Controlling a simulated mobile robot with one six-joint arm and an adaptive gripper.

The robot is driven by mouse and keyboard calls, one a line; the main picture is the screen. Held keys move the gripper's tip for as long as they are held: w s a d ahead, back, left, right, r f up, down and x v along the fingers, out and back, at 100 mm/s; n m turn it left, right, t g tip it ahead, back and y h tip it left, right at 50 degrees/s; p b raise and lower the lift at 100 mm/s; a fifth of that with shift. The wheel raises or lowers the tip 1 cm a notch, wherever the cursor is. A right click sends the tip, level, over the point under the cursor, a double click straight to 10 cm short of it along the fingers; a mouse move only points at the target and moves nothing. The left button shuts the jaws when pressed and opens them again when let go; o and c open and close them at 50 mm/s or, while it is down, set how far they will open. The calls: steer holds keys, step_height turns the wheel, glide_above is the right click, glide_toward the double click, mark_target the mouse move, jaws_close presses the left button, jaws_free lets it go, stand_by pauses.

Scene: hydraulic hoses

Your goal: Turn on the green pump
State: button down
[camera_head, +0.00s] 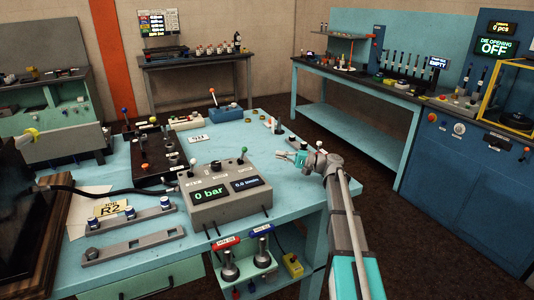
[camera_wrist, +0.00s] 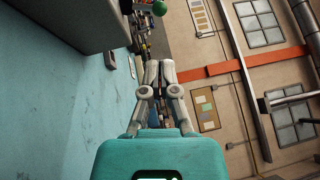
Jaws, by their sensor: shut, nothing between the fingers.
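A grey control box (camera_head: 228,206) stands on the light blue table, with one display reading "0 bar" and another reading "0.0 l/min". A lever with a green ball knob (camera_head: 244,150) rises from its back right, and a pale knob (camera_head: 193,162) from its back left. My gripper (camera_head: 278,154) is to the right of the green knob, apart from it, with its fingers pointing left. In the wrist view my gripper (camera_wrist: 160,64) has its fingertips together and empty. A green ball (camera_wrist: 160,7) shows at the top edge there, beyond the fingertips, beside a grey block.
A black block (camera_head: 158,160) with coloured knobs stands left of the box. Rails with blue-capped fittings (camera_head: 130,218) lie in front left, near a paper marked R2 (camera_head: 112,209). A black hose (camera_head: 95,190) runs to the box.

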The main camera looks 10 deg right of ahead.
mark_target(243, 154)
steer(key=p+x, duration=0.1)
steer(key=x, duration=0.8)
steer(key=shift+a, duration=0.35)
steer(key=shift+a+r+p, duration=0.15)
steer(key=shift+a+p, duration=0.15)
steer(key=shift+p, duration=0.3)
